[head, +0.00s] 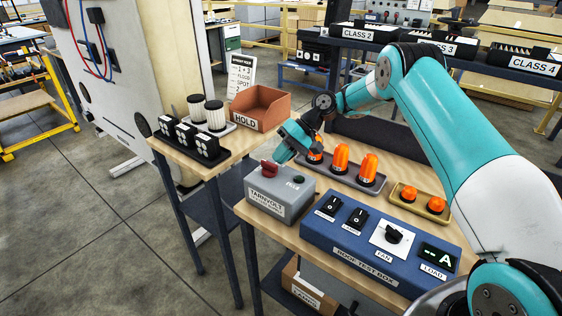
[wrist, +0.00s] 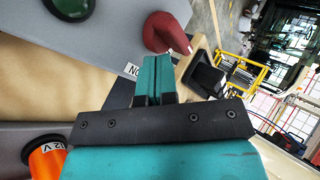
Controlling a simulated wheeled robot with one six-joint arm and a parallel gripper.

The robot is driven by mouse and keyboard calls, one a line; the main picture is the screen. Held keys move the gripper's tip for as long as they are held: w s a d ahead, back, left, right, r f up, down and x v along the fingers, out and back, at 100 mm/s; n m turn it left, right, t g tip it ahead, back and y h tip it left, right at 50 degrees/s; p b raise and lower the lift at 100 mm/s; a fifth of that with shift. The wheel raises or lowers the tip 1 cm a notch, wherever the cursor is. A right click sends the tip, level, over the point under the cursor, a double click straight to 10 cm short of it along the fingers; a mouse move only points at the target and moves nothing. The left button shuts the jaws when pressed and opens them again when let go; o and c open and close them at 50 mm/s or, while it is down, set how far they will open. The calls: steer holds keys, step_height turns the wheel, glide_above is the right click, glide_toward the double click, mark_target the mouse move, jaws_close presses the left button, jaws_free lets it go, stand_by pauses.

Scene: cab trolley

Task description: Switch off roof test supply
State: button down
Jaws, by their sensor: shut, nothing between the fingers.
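The roof test box (head: 365,258) is a blue box at the front of the wooden table, with two black rocker switches (head: 343,211), a black FAN knob (head: 393,235) and a LOAD display (head: 438,257) reading "--A". Left of it stands a grey supply box (head: 280,194) with a red knob (head: 269,167) and a dark green round button or lamp (head: 298,180). My gripper (head: 283,155) is just above and behind the grey box, close to the red knob. In the wrist view the shut, empty fingers (wrist: 152,80) point toward the red knob (wrist: 166,33), apparently just short of it.
Orange beacons (head: 341,159) stand on a tray behind the grey box. Smaller orange lamps (head: 408,194) sit on a yellow tray at right. A brown HOLD bin (head: 259,106), white cylinders (head: 214,115) and black blocks (head: 185,138) occupy the left table.

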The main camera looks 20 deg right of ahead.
steer(key=shift+a, duration=0.6)
steer(key=shift+s+a+f, duration=0.2)
steer(key=shift+s+a, duration=0.25)
steer(key=shift+s, duration=0.25)
steer(key=shift+d+r+b, duration=0.1)
steer(key=shift+d+b, duration=0.1)
steer(key=shift+b, duration=0.1)
steer(key=p+v, duration=0.1)
steer(key=v, duration=1.1)
steer(key=shift+w+d, duration=0.25)
steer(key=shift+w, duration=0.15)
steer(key=shift+r, duration=0.1)
